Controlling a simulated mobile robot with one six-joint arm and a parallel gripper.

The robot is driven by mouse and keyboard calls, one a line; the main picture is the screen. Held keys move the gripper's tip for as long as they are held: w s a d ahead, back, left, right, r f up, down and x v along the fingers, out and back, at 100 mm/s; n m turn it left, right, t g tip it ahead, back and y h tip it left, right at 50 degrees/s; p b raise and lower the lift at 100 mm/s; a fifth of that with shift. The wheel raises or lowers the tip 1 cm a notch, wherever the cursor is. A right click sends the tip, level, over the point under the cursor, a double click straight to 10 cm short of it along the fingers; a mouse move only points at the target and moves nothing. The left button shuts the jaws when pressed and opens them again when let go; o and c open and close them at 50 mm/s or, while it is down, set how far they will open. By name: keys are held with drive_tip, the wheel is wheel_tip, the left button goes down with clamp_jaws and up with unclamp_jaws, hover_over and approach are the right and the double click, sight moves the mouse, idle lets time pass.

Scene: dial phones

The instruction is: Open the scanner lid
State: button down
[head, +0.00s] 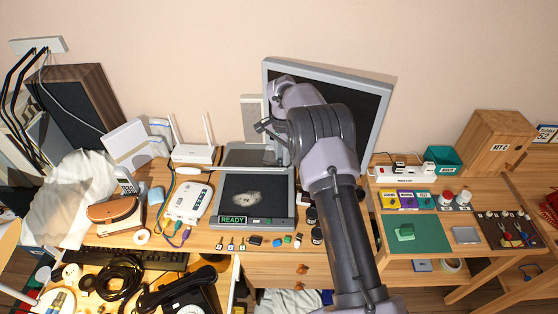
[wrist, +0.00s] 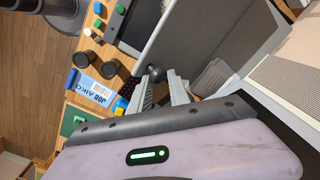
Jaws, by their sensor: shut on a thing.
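The scanner (head: 228,190) stands mid-desk with a green READY label on its front. Its dark glass bed is uncovered, with a pale patch on it. The grey scanner lid (head: 243,154) is raised at the back of the bed; in the wrist view its broad grey panel (wrist: 215,40) slants away beside the dark bed (wrist: 135,25). My gripper (wrist: 160,88) is shut on a dark round knob (wrist: 155,73) at the lid's edge. In the head view my gripper (head: 268,128) is beside the raised lid, partly hidden by my wrist.
A monitor (head: 370,100) stands close behind my arm. A white router (head: 195,153) is left of the lid, and a white box with cables (head: 188,202) is left of the scanner. Dark jars (head: 317,236) and small items stand at its front right. A keyboard (head: 135,259) lies lower left.

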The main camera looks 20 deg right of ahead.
drive_tip(key=shift+w+d+r+p, duration=0.15)
drive_tip(key=shift+w+r+p, duration=0.15)
drive_tip(key=shift+w+p, duration=0.4)
drive_tip(key=shift+w+d+r+p, duration=0.1)
drive_tip(key=shift+w+r+p, duration=0.2)
drive_tip(key=shift+w+p, duration=0.4)
drive_tip(key=shift+f, duration=0.1)
drive_tip(key=c, duration=1.4)
unclamp_jaws()
drive_tip(key=shift+w+a+f, duration=0.1)
drive_tip(key=shift+a, duration=0.05)
drive_tip(key=shift+o, duration=1)
drive_tip(key=shift+w+a+f, duration=0.1)
drive_tip(key=shift+w+a, duration=0.1)
drive_tip(key=shift+d, duration=0.2)
drive_tip(key=shift+d, duration=0.1)
